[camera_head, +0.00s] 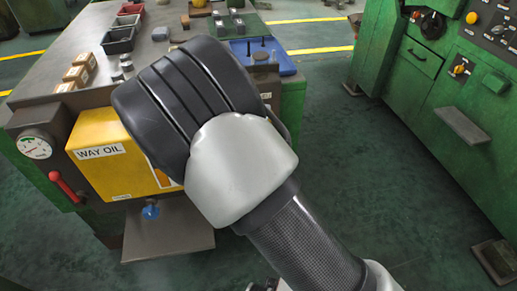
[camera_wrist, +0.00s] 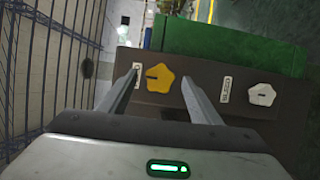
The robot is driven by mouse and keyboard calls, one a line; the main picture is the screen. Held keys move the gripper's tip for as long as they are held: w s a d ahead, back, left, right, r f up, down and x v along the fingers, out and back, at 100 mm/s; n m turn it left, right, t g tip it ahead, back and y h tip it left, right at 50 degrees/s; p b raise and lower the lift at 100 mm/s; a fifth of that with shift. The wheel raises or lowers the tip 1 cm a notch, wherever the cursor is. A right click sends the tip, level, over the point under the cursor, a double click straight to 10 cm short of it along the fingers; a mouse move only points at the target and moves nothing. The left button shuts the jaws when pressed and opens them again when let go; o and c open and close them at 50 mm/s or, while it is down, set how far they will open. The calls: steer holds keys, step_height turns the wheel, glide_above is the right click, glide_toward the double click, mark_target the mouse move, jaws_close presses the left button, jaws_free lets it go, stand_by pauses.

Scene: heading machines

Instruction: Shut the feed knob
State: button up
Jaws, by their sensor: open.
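In the wrist view, a yellow star-shaped knob (camera_wrist: 160,77) with a dark slot mark sits on a dark panel (camera_wrist: 209,82). A small white label (camera_wrist: 137,76) left of it is partly hidden by my left finger; I cannot read it fully. My gripper (camera_wrist: 160,76) is open, with its fingers on either side of the yellow knob in the picture. I cannot tell whether they touch it. A white star-shaped knob (camera_wrist: 262,94) with its own label (camera_wrist: 226,91) sits to the right, outside the fingers. In the head view my arm hides my gripper and these knobs.
A green casing (camera_wrist: 225,42) stands behind the panel; a wire mesh (camera_wrist: 45,60) is at left. In the head view, a yellow way oil tank (camera_head: 110,155), a gauge (camera_head: 35,146) and a red lever (camera_head: 66,187) are left. Green machinery (camera_head: 440,80) is right, with open floor between.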

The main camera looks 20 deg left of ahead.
steer(key=s+d+p, duration=0.1)
steer(key=s+d, duration=0.1)
steer(key=s, duration=1.3)
steer(key=shift+d, duration=0.2)
